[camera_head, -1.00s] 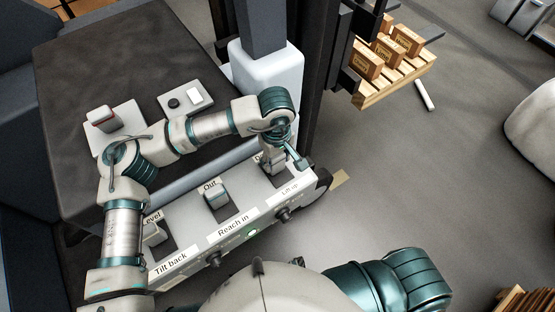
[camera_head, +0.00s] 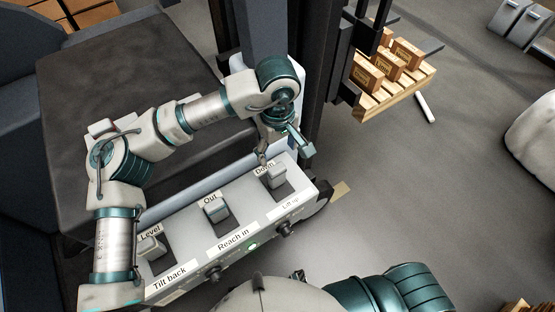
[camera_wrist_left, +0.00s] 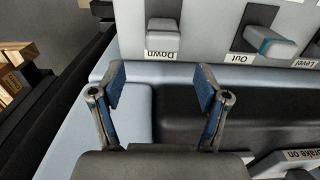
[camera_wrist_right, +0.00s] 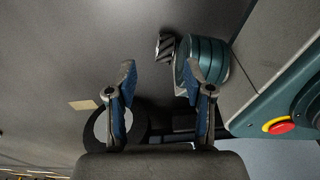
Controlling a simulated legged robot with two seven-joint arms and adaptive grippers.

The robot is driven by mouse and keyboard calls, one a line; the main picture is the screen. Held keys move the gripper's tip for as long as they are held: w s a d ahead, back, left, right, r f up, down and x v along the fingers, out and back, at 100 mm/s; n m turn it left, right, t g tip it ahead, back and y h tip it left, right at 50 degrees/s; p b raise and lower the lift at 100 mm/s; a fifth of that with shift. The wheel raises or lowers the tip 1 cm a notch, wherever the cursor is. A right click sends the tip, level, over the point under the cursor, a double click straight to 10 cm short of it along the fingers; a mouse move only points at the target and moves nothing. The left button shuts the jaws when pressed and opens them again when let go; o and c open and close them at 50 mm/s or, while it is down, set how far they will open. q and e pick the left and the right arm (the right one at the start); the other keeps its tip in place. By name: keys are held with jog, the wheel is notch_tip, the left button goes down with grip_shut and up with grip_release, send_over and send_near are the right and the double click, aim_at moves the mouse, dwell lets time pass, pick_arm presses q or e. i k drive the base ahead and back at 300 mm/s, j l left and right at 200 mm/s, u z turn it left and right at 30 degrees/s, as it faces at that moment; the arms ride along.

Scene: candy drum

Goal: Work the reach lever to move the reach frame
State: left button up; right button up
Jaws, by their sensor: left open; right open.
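The reach lever (camera_head: 213,209) stands in the middle slot of the light panel (camera_head: 187,229), between the labels "Out" and "Reach in". It also shows in the left wrist view (camera_wrist_left: 269,43). My left gripper (camera_head: 263,153) is open and empty, behind the lift lever (camera_head: 275,178) marked "Down" and "Lift up", to the right of the reach lever. In the left wrist view my left gripper (camera_wrist_left: 160,88) points at the panel's back edge, apart from the levers. My right gripper (camera_wrist_right: 163,82) is open and empty, seen in the right wrist view over the floor. The reach frame cannot be clearly told apart.
The tilt lever (camera_head: 151,247) is at the panel's left. A dark mast (camera_head: 312,75) rises behind the panel. A pallet (camera_head: 395,92) with several boxes sits on the forks. A red button (camera_wrist_right: 282,127) shows in the right wrist view. Floor at right is open.

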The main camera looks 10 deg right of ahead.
aim_at(217, 210)
jog(key=k, duration=1.5)
